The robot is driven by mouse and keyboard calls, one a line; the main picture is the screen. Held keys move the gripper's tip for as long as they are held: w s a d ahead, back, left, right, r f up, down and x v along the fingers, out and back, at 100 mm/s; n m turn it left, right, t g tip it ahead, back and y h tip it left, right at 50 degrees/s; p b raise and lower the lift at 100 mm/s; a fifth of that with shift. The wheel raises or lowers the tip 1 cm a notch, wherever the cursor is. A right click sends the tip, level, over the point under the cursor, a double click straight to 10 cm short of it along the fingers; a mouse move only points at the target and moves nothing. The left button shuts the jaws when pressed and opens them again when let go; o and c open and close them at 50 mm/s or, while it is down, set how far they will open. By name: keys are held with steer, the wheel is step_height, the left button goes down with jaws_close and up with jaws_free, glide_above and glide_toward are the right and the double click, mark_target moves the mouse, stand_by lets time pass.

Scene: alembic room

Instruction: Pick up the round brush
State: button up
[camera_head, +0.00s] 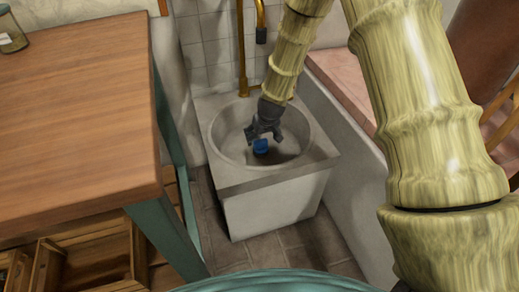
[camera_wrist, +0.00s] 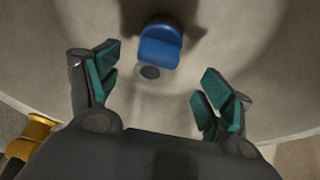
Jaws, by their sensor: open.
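A small blue object (camera_head: 261,146), which looks like the round brush, is in the round basin of the sink (camera_head: 224,177). In the wrist view the blue object (camera_wrist: 160,47) shows at the top centre, beyond the fingertips and roughly between them in line. My gripper (camera_head: 264,134) is over the basin, pointing down, with the blue object just below it in the head view. In the wrist view my gripper (camera_wrist: 158,70) has its green-padded fingers spread apart with nothing between them. Bristles cannot be made out.
A brass tap pipe (camera_head: 241,50) rises behind the basin. The basin wall (camera_wrist: 30,85) curves around the fingers. A wooden table (camera_head: 75,110) stands at the left, with wooden crates (camera_head: 90,262) below it. A pale tub-like wall (camera_head: 345,150) is at the right.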

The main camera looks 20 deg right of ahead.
mark_target(259, 144)
steer(key=b+x, duration=0.3)
steer(key=x, duration=0.6)
steer(key=shift+d+f+b, duration=0.2)
steer(key=shift+f+b, duration=0.15)
steer(key=shift+b, duration=0.05)
steer(key=shift+r, duration=0.1)
steer(key=c, duration=1.2)
steer(key=shift+c, duration=0.2)
